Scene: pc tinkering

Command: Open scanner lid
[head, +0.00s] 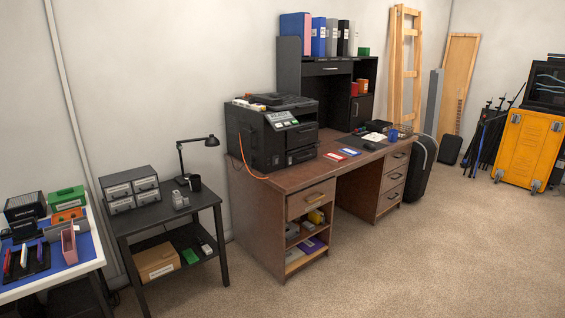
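The black printer-scanner (272,138) stands on the left end of the brown desk. Its scanner lid (268,103) on top looks closed, and a few small items (252,104) seem to lie on or along it. A control panel (282,119) with light buttons faces the front right. An orange cable (243,155) hangs along the printer's left side. Neither of my grippers is in the head view.
The brown desk (310,178) stands against the wall with open carpet (400,265) in front. A small black table (150,212) with a lamp (190,160) stands left of it. A black suitcase (422,168) is at the desk's right end. An orange case (530,148) stands far right.

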